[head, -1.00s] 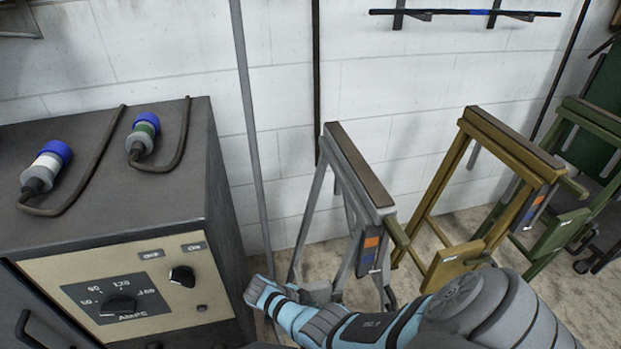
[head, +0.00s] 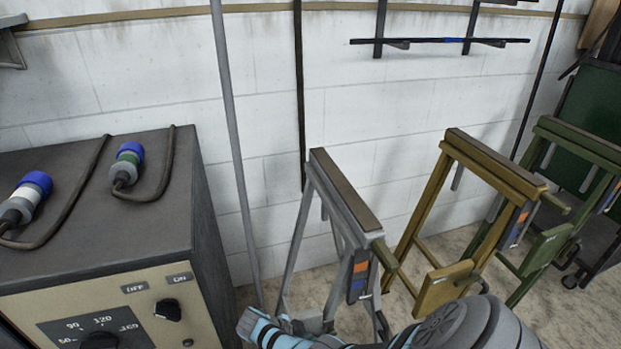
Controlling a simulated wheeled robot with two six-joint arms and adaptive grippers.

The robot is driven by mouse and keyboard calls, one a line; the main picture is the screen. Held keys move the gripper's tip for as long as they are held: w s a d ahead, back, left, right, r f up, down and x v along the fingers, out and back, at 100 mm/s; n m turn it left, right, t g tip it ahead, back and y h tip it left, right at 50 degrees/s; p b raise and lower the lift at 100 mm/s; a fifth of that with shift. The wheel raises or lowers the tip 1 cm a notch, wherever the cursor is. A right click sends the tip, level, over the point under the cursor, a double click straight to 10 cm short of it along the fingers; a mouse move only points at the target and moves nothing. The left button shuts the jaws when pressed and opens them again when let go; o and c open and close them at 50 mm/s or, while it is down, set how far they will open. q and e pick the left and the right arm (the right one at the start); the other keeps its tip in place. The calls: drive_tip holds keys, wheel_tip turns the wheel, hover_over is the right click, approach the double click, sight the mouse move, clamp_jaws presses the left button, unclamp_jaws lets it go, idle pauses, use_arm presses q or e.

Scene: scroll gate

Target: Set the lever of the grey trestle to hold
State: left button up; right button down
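The grey trestle (head: 344,192) stands upright against the wall in the middle of the head view, with a brown top bar. On its right leg is a dark plate (head: 360,277) with an orange patch above a blue one. A short olive lever (head: 385,255) sticks out beside the upper part of that plate. My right gripper (head: 250,324) is at the bottom edge, in front of and left of the trestle's lower legs, below the lever and apart from it. Its fingers are partly cut off, so their opening is unclear. My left gripper is out of view.
A yellow trestle (head: 418,222) and a green trestle (head: 583,137) stand to the right, with similar plates and levers. A dark machine cabinet (head: 110,222) with plugs and knobs fills the left. A grey pole (head: 231,140) leans on the wall between cabinet and grey trestle.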

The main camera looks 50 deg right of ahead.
wheel_tip(320, 180, up, 10)
idle(0.5)
idle(0.4)
